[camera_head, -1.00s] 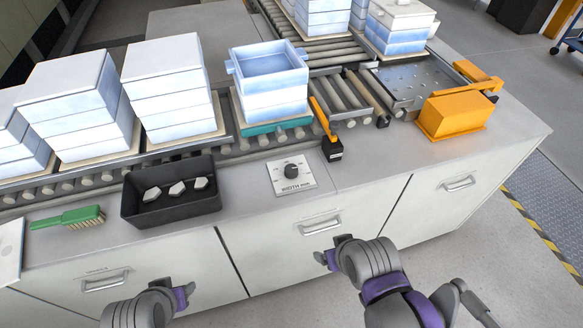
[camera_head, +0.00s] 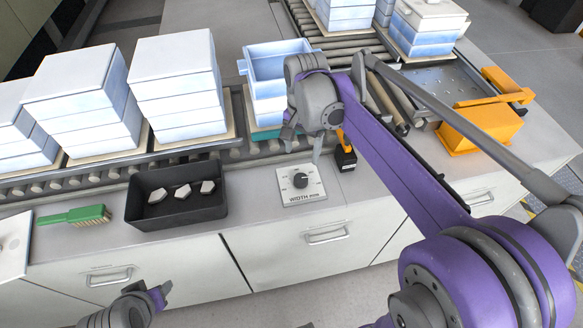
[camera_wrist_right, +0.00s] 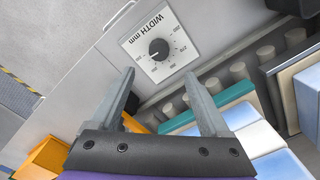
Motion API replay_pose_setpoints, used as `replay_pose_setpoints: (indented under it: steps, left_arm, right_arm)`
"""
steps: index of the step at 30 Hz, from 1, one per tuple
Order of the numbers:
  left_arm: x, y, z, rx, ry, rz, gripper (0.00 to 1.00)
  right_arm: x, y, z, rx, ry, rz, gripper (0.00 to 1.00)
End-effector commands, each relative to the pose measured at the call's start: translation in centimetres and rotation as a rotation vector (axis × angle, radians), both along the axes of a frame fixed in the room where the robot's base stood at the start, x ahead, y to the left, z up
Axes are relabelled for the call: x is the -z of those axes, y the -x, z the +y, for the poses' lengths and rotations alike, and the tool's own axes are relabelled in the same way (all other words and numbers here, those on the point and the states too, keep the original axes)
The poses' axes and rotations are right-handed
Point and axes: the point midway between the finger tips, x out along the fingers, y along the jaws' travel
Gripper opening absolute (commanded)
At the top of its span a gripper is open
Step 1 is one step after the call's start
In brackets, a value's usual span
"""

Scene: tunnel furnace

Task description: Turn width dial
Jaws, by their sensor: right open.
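The width dial (camera_head: 300,180) is a black knob on a white plate (camera_head: 290,198) marked "WIDTH mm", on the counter's front strip. In the right wrist view, the knob (camera_wrist_right: 158,48) shows beyond the fingertips, with numbers around it. My right gripper (camera_head: 302,150) is above and just behind the dial, fingers pointing down. In the right wrist view its two fingers (camera_wrist_right: 164,85) are spread and nothing is between them; the knob is apart from them. My left gripper (camera_head: 163,292) is low in front of the cabinet, far from the dial; its jaws are too unclear to judge.
A black bin (camera_head: 177,215) with white pieces and a green brush (camera_head: 75,217) lie left of the dial. An orange lever on a black base (camera_head: 345,158) stands close right. Stacks of white-blue boxes (camera_head: 178,85) stand on rollers behind. An orange block (camera_head: 480,125) is at right.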

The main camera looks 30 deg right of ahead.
Motion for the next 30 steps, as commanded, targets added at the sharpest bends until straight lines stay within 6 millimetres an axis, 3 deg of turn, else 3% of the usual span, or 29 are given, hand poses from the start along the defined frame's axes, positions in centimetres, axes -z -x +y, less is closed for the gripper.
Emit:
replay_pose_setpoints:
  steps: [18,30]
  left_arm:
    - [1.0,0.4,0.0,0.000,0.000,0.007,0.50]
    - [1.0,0.4,0.0,0.000,0.000,0.007,0.50]
  right_arm:
    - [9.7,0.1,0.0,-0.002,0.000,0.000,0.80]
    - [10.6,0.1,0.0,-0.002,0.000,0.000,0.80]
